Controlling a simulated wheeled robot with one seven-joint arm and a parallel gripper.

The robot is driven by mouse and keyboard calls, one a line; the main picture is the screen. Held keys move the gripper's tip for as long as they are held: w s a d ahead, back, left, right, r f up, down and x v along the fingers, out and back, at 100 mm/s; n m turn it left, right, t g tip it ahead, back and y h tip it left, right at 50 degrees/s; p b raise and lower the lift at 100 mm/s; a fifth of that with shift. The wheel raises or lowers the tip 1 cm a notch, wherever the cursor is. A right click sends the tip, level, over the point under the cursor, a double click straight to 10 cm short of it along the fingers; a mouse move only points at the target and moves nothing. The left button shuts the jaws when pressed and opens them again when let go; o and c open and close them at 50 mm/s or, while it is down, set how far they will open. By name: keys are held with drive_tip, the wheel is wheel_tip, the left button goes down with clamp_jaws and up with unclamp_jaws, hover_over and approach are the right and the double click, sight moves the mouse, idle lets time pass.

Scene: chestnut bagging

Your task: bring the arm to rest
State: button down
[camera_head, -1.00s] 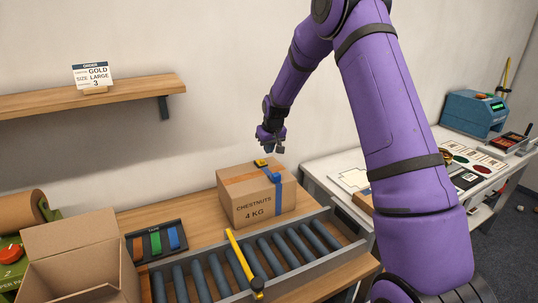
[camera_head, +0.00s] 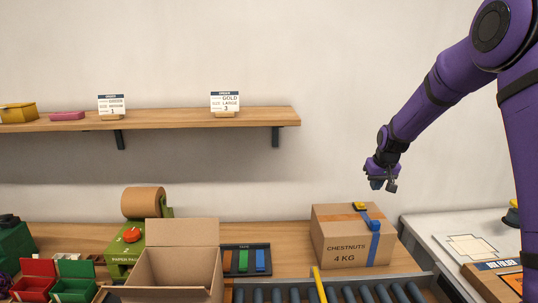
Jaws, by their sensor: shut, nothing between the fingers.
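My gripper (camera_head: 384,184) hangs at the end of my purple arm, in the air above the closed chestnut box (camera_head: 345,255). It is shut and empty, and apart from the box. The box is brown cardboard, marked "CHESTNUTS 4 KG", and stands on the wooden bench behind the roller conveyor. A blue strap runs over its top and front, with a small yellow piece on top. My arm reaches in from the right side of the view, bent at the elbow.
An open cardboard box (camera_head: 178,277) stands left on the bench beside a tape tray (camera_head: 246,260) and paper roll (camera_head: 143,203). The roller conveyor (camera_head: 345,292) runs along the front, with a yellow bar over it. A wooden shelf (camera_head: 175,121) carries order cards. A white table (camera_head: 440,247) stands right.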

drive_tip(key=s+a+r+t, duration=0.1)
drive_tip(key=s+a+r, duration=0.2)
drive_tip(key=s+r, duration=0.7)
drive_tip(key=s+a+r, duration=0.3)
drive_tip(key=s+r, duration=0.6)
drive_tip(key=s, duration=0.3)
drive_tip(key=s+a, duration=0.2)
drive_tip(key=s, duration=2)
drive_tip(key=shift+r+t, duration=0.3)
drive_tip(key=shift+r, duration=0.1)
drive_tip(key=shift+s+a, duration=0.1)
drive_tip(key=shift+a, duration=0.15)
